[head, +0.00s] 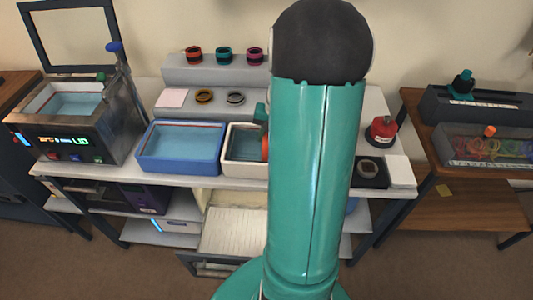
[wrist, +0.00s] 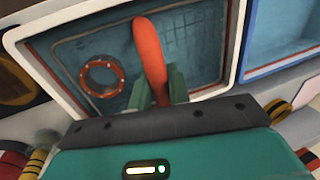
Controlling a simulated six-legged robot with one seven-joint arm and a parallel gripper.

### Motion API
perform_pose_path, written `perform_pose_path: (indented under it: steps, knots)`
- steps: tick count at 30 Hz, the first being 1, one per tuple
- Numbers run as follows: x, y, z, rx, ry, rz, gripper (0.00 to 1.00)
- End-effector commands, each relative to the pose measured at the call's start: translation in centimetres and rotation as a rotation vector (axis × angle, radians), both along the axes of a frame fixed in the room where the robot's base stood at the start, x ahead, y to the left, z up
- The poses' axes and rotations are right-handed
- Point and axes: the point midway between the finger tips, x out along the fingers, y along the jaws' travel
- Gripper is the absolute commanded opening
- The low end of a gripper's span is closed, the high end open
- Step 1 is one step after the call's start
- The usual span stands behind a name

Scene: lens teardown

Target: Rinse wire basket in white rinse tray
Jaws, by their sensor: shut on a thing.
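The white rinse tray (head: 228,170) stands on the bench right of the blue tray and is partly hidden by my arm. It fills much of the wrist view, with its white rim (wrist: 40,73) around blue-green liquid. The wire basket's orange handle (wrist: 150,55) rises between the fingers of my gripper (wrist: 160,90), which is shut on it. The basket's thin mesh shows faintly within the tray outline, and an orange-marked ring (wrist: 102,76) lies in it. Whether the basket touches the tray floor I cannot tell. In the head view, the orange handle (head: 265,147) shows beside my arm.
A blue tray (head: 180,170) of water is close on the left, with an ultrasonic bath (head: 72,125), lid open, beyond it. Lens rings (head: 224,54) stand on a raised shelf behind. A red bottle (head: 381,131) and dark pad (head: 369,178) are on the right.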

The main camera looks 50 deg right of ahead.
Motion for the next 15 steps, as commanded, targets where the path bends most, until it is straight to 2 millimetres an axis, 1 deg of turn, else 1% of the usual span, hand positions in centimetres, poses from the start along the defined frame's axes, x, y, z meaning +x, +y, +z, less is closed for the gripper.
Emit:
perform_pose_path:
  steps: [3,15]
  knots:
    - [0.0,0.0,1.0,-0.003,-0.003,0.000,0.00]
    - [0.0,0.0,3.9,-0.002,-0.002,0.001,0.00]
